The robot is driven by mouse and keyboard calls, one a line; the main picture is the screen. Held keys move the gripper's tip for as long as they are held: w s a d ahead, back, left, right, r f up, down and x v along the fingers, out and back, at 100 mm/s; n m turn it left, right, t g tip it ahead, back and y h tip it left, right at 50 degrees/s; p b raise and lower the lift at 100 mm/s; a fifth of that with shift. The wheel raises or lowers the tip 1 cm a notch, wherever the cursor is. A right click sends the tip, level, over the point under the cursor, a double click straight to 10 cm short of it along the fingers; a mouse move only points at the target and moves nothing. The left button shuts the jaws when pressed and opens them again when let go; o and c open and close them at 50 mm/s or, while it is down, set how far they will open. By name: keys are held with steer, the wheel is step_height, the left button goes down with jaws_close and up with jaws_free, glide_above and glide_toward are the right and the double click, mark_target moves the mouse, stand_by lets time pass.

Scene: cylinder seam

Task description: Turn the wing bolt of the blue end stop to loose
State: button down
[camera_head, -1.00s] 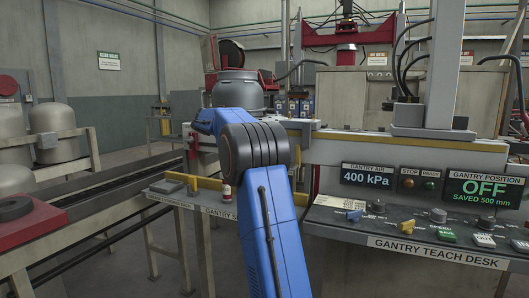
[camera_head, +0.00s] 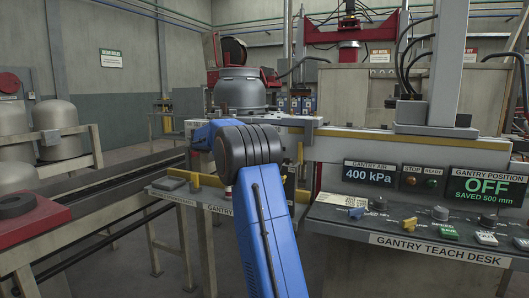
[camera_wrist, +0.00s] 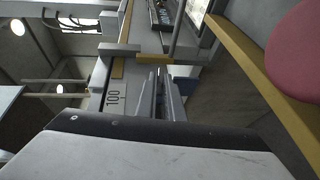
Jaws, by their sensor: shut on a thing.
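In the wrist view my gripper (camera_wrist: 163,80) reaches forward with its two narrow grey fingers close together. A small blue patch, likely the blue end stop (camera_wrist: 182,72), shows just right of the fingertips. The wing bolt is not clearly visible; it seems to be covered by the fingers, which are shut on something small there. I cannot tell the bolt's angle. In the head view my blue arm hides the gripper and the end stop.
A plate marked 100 (camera_wrist: 115,98) lies left of the fingers in the wrist view. A yellow-edged rail (camera_wrist: 250,65) and a pink round thing (camera_wrist: 296,50) are at right. In the head view the gantry teach desk (camera_head: 345,228) stands right of my arm.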

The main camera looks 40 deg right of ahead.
steer(key=shift+f, duration=0.15)
steer(key=c, duration=1.9)
jaws_free()
steer(key=shift+o, duration=0.2)
steer(key=shift+d, duration=0.1)
steer(key=s+a+r+m+t+y, duration=0.1)
steer(key=s+r+m+t+y, duration=0.4)
steer(key=s+r+t+y, duration=0.4)
steer(key=s+r+t, duration=0.5)
steer(key=r+t, duration=0.1)
steer(key=t, duration=0.4)
steer(key=shift+s+a+y, duration=0.15)
steer(key=shift+s+y, duration=0.05)
steer(key=shift+y, duration=0.1)
steer(key=shift+w+r, duration=0.1)
